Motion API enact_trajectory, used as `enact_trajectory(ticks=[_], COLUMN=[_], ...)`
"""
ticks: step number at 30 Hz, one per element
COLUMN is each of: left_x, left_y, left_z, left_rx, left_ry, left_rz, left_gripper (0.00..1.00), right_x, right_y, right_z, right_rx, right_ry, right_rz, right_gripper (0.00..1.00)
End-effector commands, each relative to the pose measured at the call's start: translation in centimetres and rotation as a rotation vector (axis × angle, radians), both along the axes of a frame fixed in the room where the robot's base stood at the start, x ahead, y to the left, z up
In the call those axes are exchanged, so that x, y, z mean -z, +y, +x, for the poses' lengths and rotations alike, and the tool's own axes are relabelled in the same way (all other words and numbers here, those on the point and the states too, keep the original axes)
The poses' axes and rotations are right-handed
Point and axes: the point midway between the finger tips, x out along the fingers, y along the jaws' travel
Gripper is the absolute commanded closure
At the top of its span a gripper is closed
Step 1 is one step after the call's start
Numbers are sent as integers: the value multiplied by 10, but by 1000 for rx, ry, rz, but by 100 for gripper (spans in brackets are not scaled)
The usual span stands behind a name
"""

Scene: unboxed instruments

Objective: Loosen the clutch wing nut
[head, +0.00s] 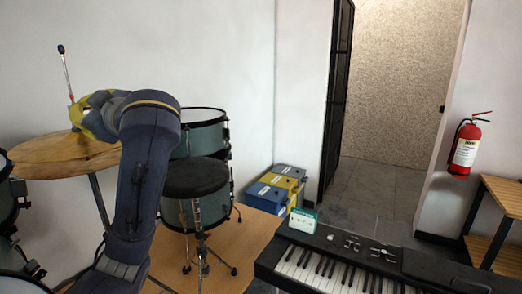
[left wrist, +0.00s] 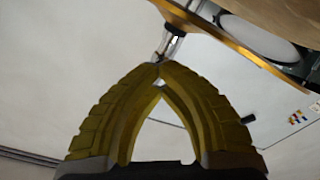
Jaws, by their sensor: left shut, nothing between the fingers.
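The hi-hat's gold cymbals (head: 58,156) stand at the left in the head view, with a thin upright rod (head: 66,72) rising above them. My left gripper (head: 76,112) is beside the rod, just above the cymbals, and hides the lower part of the rod. In the left wrist view its yellow fingertips (left wrist: 158,66) meet, with nothing between them. A dark and silver clutch part (left wrist: 173,42) shows just beyond the tips, close to the cymbal (left wrist: 232,38). I cannot make out the wing nut itself, nor whether the tips touch it. My right gripper is out of view.
A drum stool (head: 195,178) and a teal drum (head: 205,135) stand right of my left arm. A keyboard (head: 345,265) is at the front right. Several blue and yellow boxes (head: 285,182) sit by the wall. Free room lies above the cymbals.

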Motion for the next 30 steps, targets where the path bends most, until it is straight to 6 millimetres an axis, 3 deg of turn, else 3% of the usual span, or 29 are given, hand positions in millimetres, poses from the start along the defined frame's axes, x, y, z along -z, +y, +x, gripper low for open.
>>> enact_trajectory(ticks=[9,19,30], left_x=[-1,0,0], left_y=[0,0,0], left_z=[0,0,0], left_rx=[-1,0,0], left_ry=[-237,-252,-251], left_rz=[-134,-145,-144], left_gripper=[100,100,57], right_x=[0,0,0], right_y=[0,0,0], right_z=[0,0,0], right_rx=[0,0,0], right_ry=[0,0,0], right_rz=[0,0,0], right_gripper=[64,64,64])
